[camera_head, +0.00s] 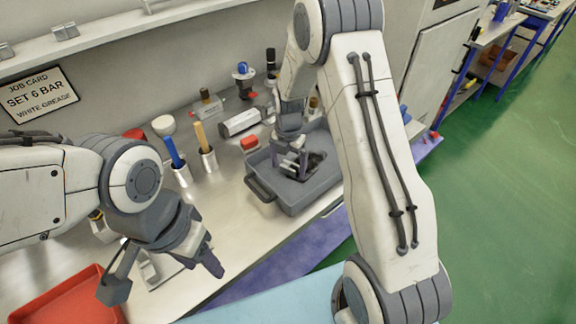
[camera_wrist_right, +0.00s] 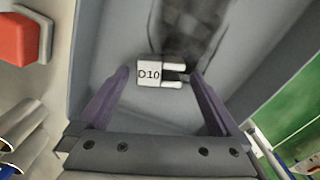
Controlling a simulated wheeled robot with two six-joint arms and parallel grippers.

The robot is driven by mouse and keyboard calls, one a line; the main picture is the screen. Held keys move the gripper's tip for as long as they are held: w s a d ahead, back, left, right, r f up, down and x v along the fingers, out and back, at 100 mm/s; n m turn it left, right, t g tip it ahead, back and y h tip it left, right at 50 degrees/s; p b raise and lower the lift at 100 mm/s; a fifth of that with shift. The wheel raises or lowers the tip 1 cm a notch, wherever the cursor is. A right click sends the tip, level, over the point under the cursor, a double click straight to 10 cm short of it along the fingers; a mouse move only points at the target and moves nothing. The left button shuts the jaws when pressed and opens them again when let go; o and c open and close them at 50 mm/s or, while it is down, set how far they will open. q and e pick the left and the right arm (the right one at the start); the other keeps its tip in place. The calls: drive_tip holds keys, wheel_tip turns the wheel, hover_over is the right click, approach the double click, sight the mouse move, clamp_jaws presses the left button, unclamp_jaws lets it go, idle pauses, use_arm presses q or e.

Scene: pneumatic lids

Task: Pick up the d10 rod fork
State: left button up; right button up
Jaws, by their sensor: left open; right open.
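The d10 rod fork (camera_wrist_right: 150,73) is a small pale block marked "D10" with two prongs that point right in the right wrist view. It lies on the floor of a grey tray (camera_head: 262,186). My right gripper (camera_head: 291,163) is inside the tray area, pointing down. In its wrist view the open fingers (camera_wrist_right: 157,84) stand on either side of the fork, with space between each finger and it. My left gripper (camera_head: 206,256) is open and empty above the front left of the bench.
The grey tray has raised walls and a dark handle (camera_head: 260,189). Holders with a blue-handled tool (camera_head: 175,152) and a wooden-handled tool (camera_head: 201,137) stand to the left. A red tray (camera_head: 68,297) is at the lower left.

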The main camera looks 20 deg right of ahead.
drive_tip(key=c, duration=1.5)
